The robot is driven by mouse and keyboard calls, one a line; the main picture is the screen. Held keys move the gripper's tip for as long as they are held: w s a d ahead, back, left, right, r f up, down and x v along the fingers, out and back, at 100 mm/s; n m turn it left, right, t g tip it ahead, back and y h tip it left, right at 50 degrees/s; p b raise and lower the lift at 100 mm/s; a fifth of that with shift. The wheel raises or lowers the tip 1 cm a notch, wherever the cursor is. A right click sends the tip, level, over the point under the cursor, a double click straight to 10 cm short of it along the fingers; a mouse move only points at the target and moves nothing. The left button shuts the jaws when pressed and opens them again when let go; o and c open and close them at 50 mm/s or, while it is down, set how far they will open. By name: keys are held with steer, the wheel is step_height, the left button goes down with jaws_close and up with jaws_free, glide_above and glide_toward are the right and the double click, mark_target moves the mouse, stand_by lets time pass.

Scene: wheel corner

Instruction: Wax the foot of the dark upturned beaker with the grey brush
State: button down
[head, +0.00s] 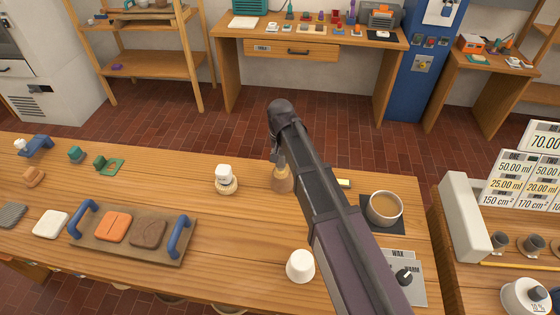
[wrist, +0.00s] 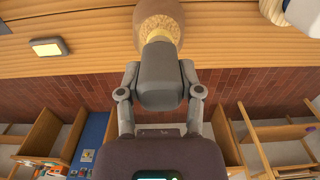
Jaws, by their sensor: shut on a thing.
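My gripper (wrist: 160,95) is shut on the grey brush (wrist: 158,78), with a finger on each side of its grey handle. The brush's yellowish bristles (wrist: 158,28) point away from the gripper. A round brown-grey body, which looks like the dark upturned beaker (wrist: 178,16), shows around and behind the bristles. In the head view the beaker (head: 283,182) stands on the bench below my gripper (head: 277,152), partly hidden by my arm. The bristles overlap its foot in the wrist view; I cannot tell whether they touch. A pot of tan liquid (head: 384,207) stands right, by a panel marked wax (head: 402,272).
A white upturned beaker (head: 300,266) stands near the front of the bench. A board with blue handles (head: 185,246) carries orange and brown pieces. Bare wood (head: 250,220) lies between them.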

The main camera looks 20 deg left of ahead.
steer(key=shift+w+a, duration=0.1)
steer(key=shift+w, duration=0.4)
steer(key=shift+w, duration=0.1)
steer(key=shift+w+a, duration=0.2)
steer(key=shift+w, duration=0.55)
steer(key=shift+w+a, duration=0.2)
steer(key=shift+w, duration=0.55)
steer(key=shift+s, duration=0.15)
steer(key=shift+s+d, duration=0.2)
steer(key=shift+s, duration=0.55)
steer(key=shift+s+d, duration=0.2)
steer(key=shift+s, duration=0.5)
steer(key=shift+s, duration=0.1)
steer(key=shift+s+d, duration=0.25)
steer(key=shift+s, duration=0.55)
steer(key=shift+s+d, duration=0.2)
steer(key=shift+s, duration=0.55)
